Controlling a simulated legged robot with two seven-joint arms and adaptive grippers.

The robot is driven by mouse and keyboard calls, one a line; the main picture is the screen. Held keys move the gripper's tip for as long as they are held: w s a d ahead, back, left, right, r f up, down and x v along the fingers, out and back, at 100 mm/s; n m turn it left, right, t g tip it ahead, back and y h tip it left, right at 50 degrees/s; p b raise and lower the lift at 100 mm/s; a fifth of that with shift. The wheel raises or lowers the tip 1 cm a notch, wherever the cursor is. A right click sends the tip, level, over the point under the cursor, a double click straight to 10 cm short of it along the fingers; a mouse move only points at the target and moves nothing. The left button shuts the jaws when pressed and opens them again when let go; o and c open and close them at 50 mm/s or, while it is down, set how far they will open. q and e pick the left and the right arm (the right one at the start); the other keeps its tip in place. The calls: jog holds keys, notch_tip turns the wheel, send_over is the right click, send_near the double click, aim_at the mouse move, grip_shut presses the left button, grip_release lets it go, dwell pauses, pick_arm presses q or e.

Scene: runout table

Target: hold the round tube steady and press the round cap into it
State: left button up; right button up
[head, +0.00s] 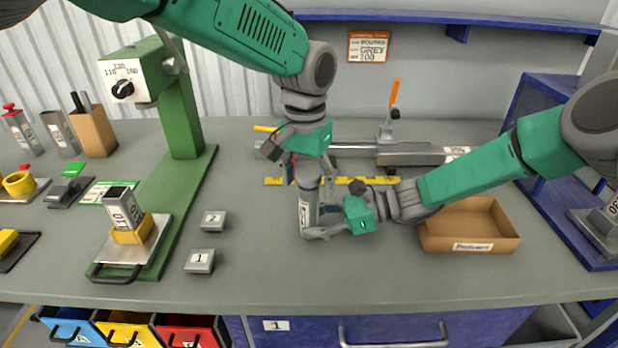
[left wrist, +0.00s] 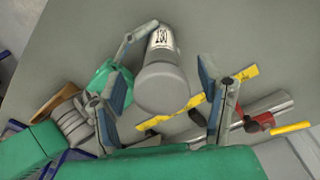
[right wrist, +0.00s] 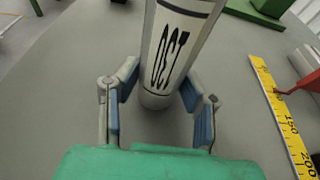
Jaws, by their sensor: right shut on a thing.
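The round tube (head: 304,216) stands upright on the table, pale with a printed label; its label also shows in the left wrist view (left wrist: 162,40) and the right wrist view (right wrist: 178,45). The round grey cap (left wrist: 162,88) is at the tube's upper end; how deep it sits I cannot tell. My right gripper (head: 320,213) is shut on the tube low down, one finger on each side. My left gripper (head: 304,166) is above the tube, pointing down, with its fingers (left wrist: 155,82) apart on both sides of the cap and clear of it.
A cardboard tray (head: 470,246) stands right of the tube. A yellow ruler (right wrist: 283,120) and a metal rail with an orange-handled clamp (head: 394,95) lie behind. A green stand (head: 182,110) and two numbered blocks (head: 200,260) are at left. The front table is clear.

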aim_at(309, 172)
pick_arm(q)
jog(key=shift+r, duration=0.1)
notch_tip(309, 172, up, 12)
dwell(0.5)
jog(key=shift+a, duration=0.15)
jog(key=shift+a+f, duration=0.15)
jog(key=shift+f, duration=0.2)
jog(key=c, duration=1.4)
jog(key=shift+s+a+f+m+t+h, duration=0.15)
jog(key=shift+a+f+m+t+h, duration=0.2)
jog(key=shift+f+t, duration=0.3)
grip_shut()
jog(key=shift+s+f+m+t+h, duration=0.35)
jog(key=shift+s+f+m+t, duration=0.05)
jog(key=shift+s+m+t, duration=0.2)
jog(key=shift+f, duration=0.55)
jog(key=shift+x, duration=2.5)
jog(key=shift+w+d, duration=0.1)
jog(key=shift+d, duration=0.05)
